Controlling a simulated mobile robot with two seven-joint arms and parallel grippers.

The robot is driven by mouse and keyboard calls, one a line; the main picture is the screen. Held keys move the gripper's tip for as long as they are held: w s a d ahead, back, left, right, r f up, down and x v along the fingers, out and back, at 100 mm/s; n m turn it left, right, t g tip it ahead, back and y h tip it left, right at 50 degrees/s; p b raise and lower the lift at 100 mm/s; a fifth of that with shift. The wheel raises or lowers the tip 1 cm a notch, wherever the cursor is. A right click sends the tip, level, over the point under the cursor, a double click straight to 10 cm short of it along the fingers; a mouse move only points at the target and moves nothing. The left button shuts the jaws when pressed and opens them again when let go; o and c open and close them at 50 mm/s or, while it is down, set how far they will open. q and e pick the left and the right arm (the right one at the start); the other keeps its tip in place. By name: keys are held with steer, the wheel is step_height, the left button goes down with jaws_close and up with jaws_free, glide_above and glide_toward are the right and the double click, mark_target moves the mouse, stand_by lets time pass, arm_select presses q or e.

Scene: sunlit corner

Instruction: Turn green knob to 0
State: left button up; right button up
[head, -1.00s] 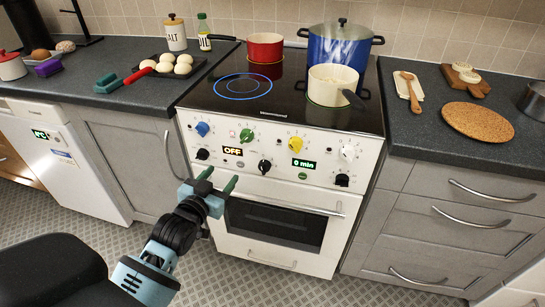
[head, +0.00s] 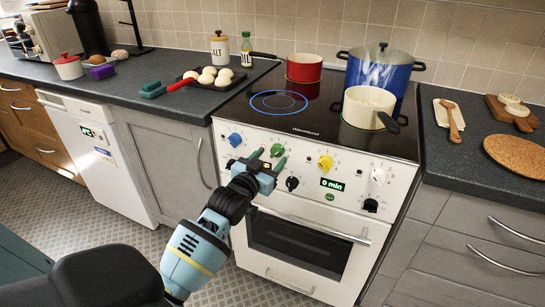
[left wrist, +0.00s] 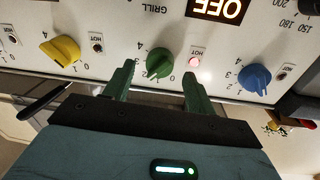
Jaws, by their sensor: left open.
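The green knob (head: 277,150) is on the white stove's front panel, between the blue knob (head: 235,140) and the yellow knob (head: 325,163). In the left wrist view, where the panel appears upside down, the green knob (left wrist: 160,62) has its narrow end toward the picture's lower left, away from the 0 at its lower right. My left gripper (head: 269,160) is open in front of the panel. In the left wrist view its two green fingertips (left wrist: 158,72) lie either side of the knob, seemingly not gripping it. My right gripper is not in view.
A small light (left wrist: 195,61) glows beside the green knob. A cream pot (head: 368,108), a blue pot (head: 403,72) and a red pot (head: 304,68) stand on the hob. A blue ring (head: 279,103) glows at the hob's front left.

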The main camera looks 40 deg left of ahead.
arm_select(q)
steer(key=shift+w+a, duration=0.1)
steer(key=shift+w, duration=0.8)
steer(key=c, duration=1)
